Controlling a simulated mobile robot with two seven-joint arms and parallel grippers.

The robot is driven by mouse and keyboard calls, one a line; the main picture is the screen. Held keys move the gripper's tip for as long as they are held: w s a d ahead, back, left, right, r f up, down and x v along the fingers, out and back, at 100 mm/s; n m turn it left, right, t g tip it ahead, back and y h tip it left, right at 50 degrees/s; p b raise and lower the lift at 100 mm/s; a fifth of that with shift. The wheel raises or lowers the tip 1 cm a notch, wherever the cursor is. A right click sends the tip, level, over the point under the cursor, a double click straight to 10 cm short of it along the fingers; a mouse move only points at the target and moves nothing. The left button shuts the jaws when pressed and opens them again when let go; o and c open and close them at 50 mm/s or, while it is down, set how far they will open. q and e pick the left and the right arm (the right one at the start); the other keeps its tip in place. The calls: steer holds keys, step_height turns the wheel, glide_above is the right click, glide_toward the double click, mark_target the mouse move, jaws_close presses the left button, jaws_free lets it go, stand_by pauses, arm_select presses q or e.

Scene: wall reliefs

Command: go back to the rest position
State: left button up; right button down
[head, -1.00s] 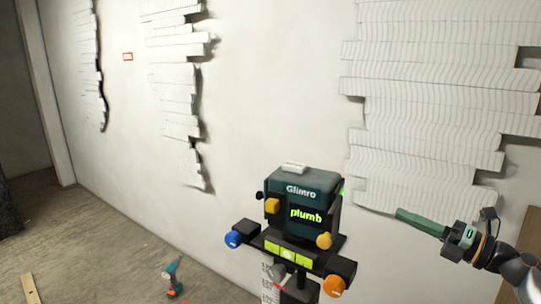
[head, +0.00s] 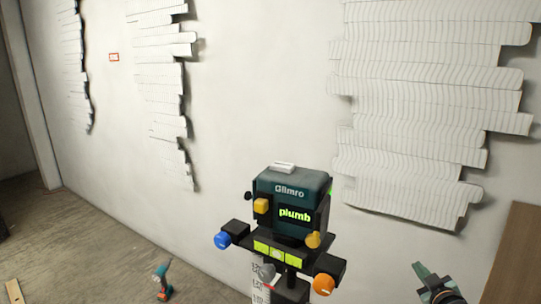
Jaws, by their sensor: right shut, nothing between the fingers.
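My right gripper (head: 421,268) shows at the bottom right edge, its green fingers pointing up and to the left. It is shut and holds nothing that I can see. It is apart from the wall relief and from the levelling device. Most of my right arm is cut off by the lower edge. My left gripper is not in view.
A dark green device (head: 293,205) reading "plumb" stands in front, with coloured knobs. White slatted reliefs (head: 420,110) hang on the wall, with narrower ones (head: 160,90) at left. A brown board (head: 517,255) is at right.

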steer(key=s+a+f+g+y, duration=0.3)
steer(key=s+a+f, duration=1.1)
steer(key=s+f, duration=0.25)
steer(key=s+a+f+m+g, duration=0.1)
steer(key=s+a+f, duration=0.2)
steer(key=s+a, duration=0.2)
steer(key=s+a+f+m+g+y, duration=0.1)
steer(key=s+a+f, duration=0.2)
steer(key=s, duration=0.8)
steer(key=shift+s+a+g+y, duration=0.3)
steer(key=shift+s+a+g, duration=0.1)
steer(key=shift+a, duration=0.65)
